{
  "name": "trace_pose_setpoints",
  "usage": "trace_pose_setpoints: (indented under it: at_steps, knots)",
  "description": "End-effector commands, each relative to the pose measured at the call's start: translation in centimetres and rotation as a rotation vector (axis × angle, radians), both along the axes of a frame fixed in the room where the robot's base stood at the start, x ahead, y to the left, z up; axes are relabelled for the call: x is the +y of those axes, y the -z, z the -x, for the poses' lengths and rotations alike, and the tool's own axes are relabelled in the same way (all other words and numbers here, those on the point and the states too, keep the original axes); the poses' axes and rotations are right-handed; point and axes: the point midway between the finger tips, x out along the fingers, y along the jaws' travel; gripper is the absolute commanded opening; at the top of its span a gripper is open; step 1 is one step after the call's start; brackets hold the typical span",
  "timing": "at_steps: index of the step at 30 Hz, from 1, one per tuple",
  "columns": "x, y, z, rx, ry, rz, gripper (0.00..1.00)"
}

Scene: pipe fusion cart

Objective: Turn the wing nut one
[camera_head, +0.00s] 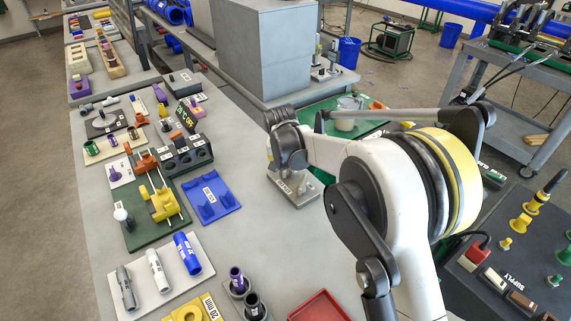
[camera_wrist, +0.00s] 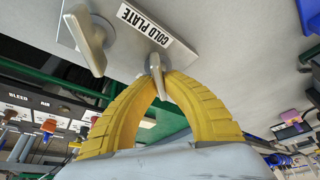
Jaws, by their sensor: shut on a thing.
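The grey cold plate (camera_head: 297,197) stands on the bench in the head view, partly hidden by my arm. In the wrist view its label (camera_wrist: 145,22) reads "COLD PLATE". Two pale metal wing nuts show on it there. One wing nut (camera_wrist: 156,65) is between the tips of my yellow-fingered gripper (camera_wrist: 160,82), which is shut on it. The other wing nut (camera_wrist: 92,38) stands free to the left, apart from the fingers. I cannot read a number on either nut. In the head view my arm hides the gripped nut and fingers.
A blue tray (camera_head: 212,197) and a green board with yellow parts (camera_head: 163,203) lie left of the plate. A big grey box (camera_head: 262,50) stands behind. A metal mug (camera_head: 345,116) is close to my arm. A red tray (camera_head: 318,306) lies in front.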

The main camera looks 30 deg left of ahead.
Motion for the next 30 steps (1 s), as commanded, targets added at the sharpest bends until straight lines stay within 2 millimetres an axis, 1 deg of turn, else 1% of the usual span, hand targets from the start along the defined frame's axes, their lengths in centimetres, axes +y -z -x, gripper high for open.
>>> trace_pose_setpoints:
  at_steps: [9,24,25,27,30]
  knots:
    - [-0.01,0.06,0.05,0.003,0.116,0.001,0.00]
    - [-0.03,0.08,0.05,0.002,0.135,0.001,0.00]
    - [-0.03,0.08,0.05,0.002,0.135,0.001,0.15]
    - [-0.03,0.07,0.04,0.002,0.135,0.001,0.32]
    - [-0.02,0.06,0.03,0.002,0.134,0.000,0.32]
